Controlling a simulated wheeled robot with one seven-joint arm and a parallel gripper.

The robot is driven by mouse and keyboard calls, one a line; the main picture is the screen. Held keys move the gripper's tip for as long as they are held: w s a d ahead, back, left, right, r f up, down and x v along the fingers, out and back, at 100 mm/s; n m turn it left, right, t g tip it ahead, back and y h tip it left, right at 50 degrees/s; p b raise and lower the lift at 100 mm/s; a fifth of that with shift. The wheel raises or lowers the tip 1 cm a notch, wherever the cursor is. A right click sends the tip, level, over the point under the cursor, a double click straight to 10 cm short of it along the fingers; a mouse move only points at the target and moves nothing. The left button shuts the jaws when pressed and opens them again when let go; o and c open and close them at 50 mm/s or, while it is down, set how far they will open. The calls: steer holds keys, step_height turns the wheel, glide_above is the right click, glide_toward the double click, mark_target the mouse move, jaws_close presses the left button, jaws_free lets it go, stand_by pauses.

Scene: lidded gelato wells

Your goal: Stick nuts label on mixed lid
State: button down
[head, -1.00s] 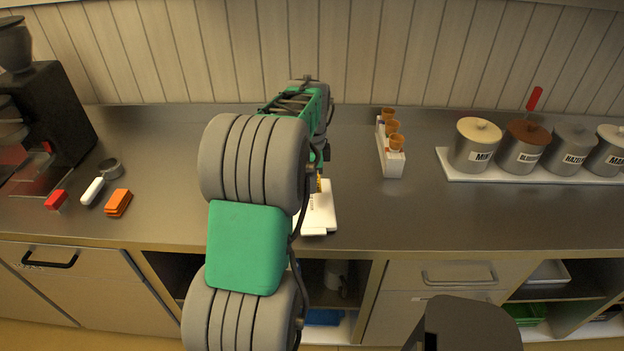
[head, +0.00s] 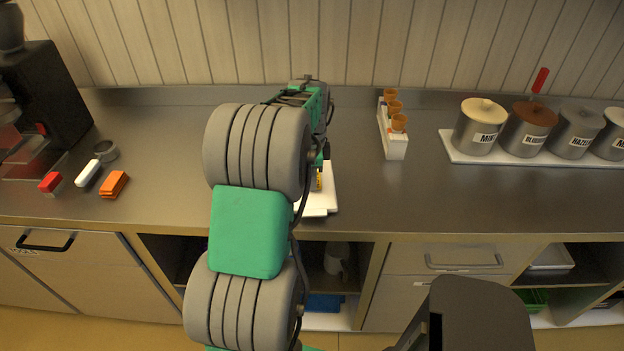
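Several grey lidded wells stand in a row at the right. The leftmost well (head: 476,133) has a cream lid (head: 483,108) with a knob and a front label starting "MI". Beside it is a well with a brown lid (head: 535,113), then one whose label starts "HAZEL". A white board (head: 326,192) lies near the counter's front edge, partly behind my arm. My gripper (head: 318,179) is low over or at this board, with a small yellow patch beside it. My arm hides most of the gripper, so its fingers and any label there cannot be made out.
The wells stand on a white tray (head: 453,154). A white rack (head: 393,146) with several orange cones stands mid-counter. Red, white and orange items (head: 113,184) and a dark machine (head: 45,100) are at the left. The counter between rack and tray is clear.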

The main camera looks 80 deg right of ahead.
steer(key=shift+a+f, duration=0.1)
steer(key=shift+f, duration=0.45)
stand_by(0.8)
steer(key=c, duration=1.6)
jaws_free()
steer(key=shift+r, duration=0.1)
steer(key=shift+r, duration=0.1)
step_height(320, 180, up, 8)
steer(key=shift+f+b, duration=0.2)
steer(key=shift+b, duration=0.5)
